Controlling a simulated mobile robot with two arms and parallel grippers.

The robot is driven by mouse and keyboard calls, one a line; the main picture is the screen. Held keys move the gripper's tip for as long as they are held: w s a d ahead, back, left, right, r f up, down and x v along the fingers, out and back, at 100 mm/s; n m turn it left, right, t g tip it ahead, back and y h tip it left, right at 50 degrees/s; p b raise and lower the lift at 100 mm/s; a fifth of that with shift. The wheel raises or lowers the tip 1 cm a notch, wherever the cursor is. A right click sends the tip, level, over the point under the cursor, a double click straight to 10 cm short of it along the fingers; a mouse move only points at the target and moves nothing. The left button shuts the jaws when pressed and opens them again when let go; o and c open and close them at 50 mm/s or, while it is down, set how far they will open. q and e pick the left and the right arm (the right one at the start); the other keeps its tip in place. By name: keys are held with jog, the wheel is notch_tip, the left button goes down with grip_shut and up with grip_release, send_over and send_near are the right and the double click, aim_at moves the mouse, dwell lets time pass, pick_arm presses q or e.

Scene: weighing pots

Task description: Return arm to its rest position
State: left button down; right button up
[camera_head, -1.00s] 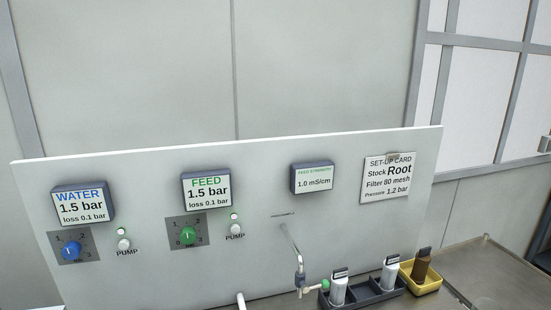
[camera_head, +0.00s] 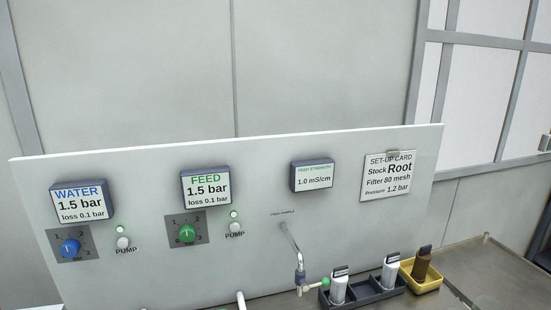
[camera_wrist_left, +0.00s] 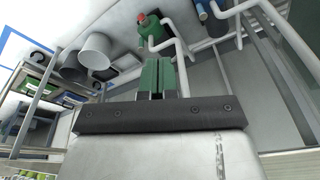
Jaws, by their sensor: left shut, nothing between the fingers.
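My left gripper (camera_wrist_left: 158,78) shows in the left wrist view, its green fingers together and nothing between them. It is clear of the things around it, as far as this view shows. Neither of my arms nor my right gripper is in the head view.
In the head view a white panel (camera_head: 130,190) carries a blue dial (camera_head: 70,247), a green dial (camera_head: 187,233), displays and a set-up card (camera_head: 388,177). Below stand a tap (camera_head: 299,272), a dark tray (camera_head: 370,293) and a yellow tray (camera_head: 427,287). Pots (camera_wrist_left: 95,52) show in the wrist view.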

pick_arm(q)
jog(key=s+a+f+g, duration=0.1)
jog(key=s+a+f, duration=0.1)
jog(key=s+f, duration=1.4)
notch_tip(320, 180, down, 2)
jog(key=shift+a+f+b, duration=0.15)
jog(key=shift+a+b, duration=0.2)
jog(key=shift+a, duration=0.05)
